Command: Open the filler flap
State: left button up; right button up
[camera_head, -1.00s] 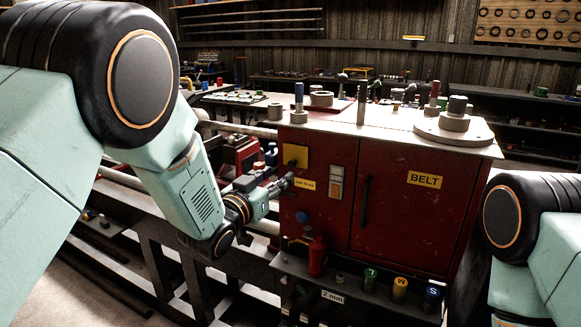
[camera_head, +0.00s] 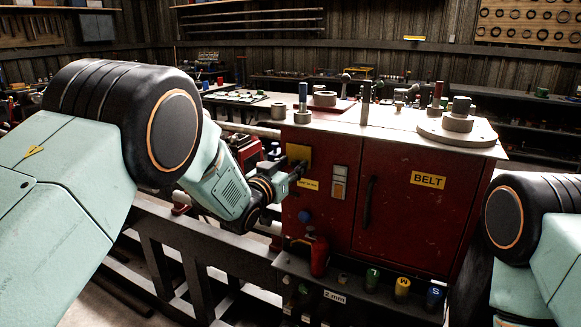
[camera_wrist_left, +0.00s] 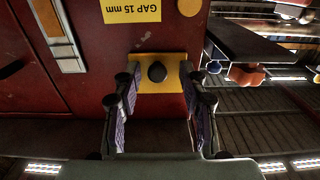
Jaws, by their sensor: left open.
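The filler flap appears to be the small yellow plate (camera_head: 299,152) on the upper left of the red cabinet front. In the left wrist view, which is upside down, the yellow plate (camera_wrist_left: 172,76) has a round dark knob (camera_wrist_left: 157,72) and lies flat against the red face. My left gripper (camera_head: 298,170) is at the plate's lower edge in the head view. In the wrist view its open fingers (camera_wrist_left: 160,97) stand on either side of the knob, with nothing visibly between them. Contact with the plate cannot be told. My right gripper is out of view.
A "GAP 15 mm" label (camera_wrist_left: 146,10) is beside the plate. The red cabinet (camera_head: 400,215) has a long door handle (camera_head: 369,202) and "BELT" sign (camera_head: 427,180). A red bottle (camera_head: 319,257) and coloured cups stand on the lower shelf. Metal parts stand on the cabinet top.

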aim_at(294, 162)
pick_arm(q)
jog(key=shift+d, duration=0.2)
jog(key=shift+c, duration=1.3)
jog(key=shift+s, duration=0.1)
grip_shut()
jog(key=shift+s+a+r+g+p, duration=0.1)
jog(key=shift+r+g+p, duration=0.25)
jog(key=shift+p, duration=0.6)
jog(key=g+p, duration=0.1)
jog(key=p, duration=0.3)
jog(key=s+r+g+y+p, duration=0.1)
jog(key=g+p, duration=0.1)
jog(key=p, duration=0.3)
jog(key=r+g+y+p, duration=0.1)
jog(key=g+p, duration=0.1)
jog(key=p, duration=0.3)
jog(key=shift+s+a+r, duration=0.1)
jog(key=shift+s+a, duration=0.1)
jog(key=shift+a, duration=0.1)
jog(key=shift+g+y+p, duration=0.4)
jog(key=shift+g+p, duration=0.05)
jog(key=shift+p, duration=1.05)
